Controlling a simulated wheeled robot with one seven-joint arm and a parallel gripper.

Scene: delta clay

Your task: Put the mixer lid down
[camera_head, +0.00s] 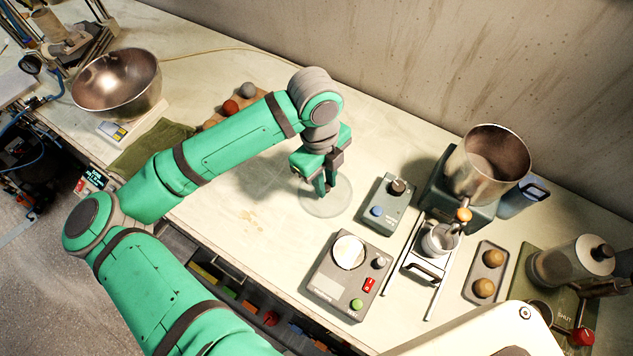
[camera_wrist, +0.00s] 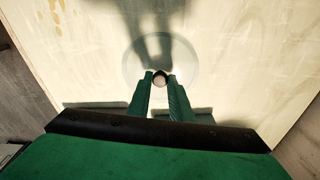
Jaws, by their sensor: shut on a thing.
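The mixer lid (camera_head: 338,204) is a clear round disc, low over or on the pale tabletop in the middle of the head view. In the wrist view the lid (camera_wrist: 187,61) shows as a faint circle with a small round knob (camera_wrist: 160,79) at its centre. My gripper (camera_head: 322,190) points down over the lid. In the wrist view my gripper (camera_wrist: 160,78) has its two green fingers closed on the knob. I cannot tell whether the lid touches the table.
A grey control box (camera_head: 385,205) stands close to the right of the lid. A scale-like device (camera_head: 325,287) is in front of it. A metal mixing pot (camera_head: 508,150) stands at the right. A steel bowl (camera_head: 118,85) and green cloth (camera_head: 150,147) are at the left. Table left of the lid is clear.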

